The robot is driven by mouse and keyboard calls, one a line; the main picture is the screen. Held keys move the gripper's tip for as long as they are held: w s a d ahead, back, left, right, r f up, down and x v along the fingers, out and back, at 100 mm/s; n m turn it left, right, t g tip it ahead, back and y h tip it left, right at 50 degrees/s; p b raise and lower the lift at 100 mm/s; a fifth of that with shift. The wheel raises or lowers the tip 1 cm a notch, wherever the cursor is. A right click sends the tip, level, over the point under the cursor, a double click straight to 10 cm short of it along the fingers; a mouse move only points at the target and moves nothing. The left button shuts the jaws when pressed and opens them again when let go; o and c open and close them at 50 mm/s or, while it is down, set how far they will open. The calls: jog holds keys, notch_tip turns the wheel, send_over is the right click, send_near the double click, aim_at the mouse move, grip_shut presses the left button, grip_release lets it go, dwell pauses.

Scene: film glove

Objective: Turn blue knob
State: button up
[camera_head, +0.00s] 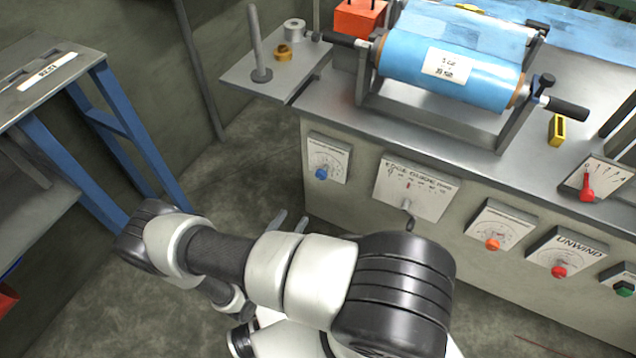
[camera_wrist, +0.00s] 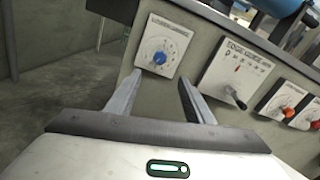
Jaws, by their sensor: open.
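The blue knob (camera_head: 321,173) sits on a white dial panel (camera_head: 328,152) at the left end of the machine's front face. In the head view the fingertips of my gripper (camera_head: 292,220) show behind my arm, below and left of the knob. The rest of the gripper is mostly hidden by my arm.
Right of the blue knob are an edge-guide panel (camera_head: 415,190) with a dark lever, an orange knob (camera_head: 492,244), a red knob (camera_head: 558,271) and a green knob (camera_head: 625,288). A blue film roll (camera_head: 450,75) rests on top. A blue-legged table (camera_head: 130,130) stands left; the floor between is clear.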

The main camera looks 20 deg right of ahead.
aim_at(320, 177)
jog(key=b+x, duration=0.2)
jog(key=x, duration=1.5)
jog(key=shift+d, duration=0.1)
jog(key=shift+c, duration=0.2)
jog(key=c, duration=1)
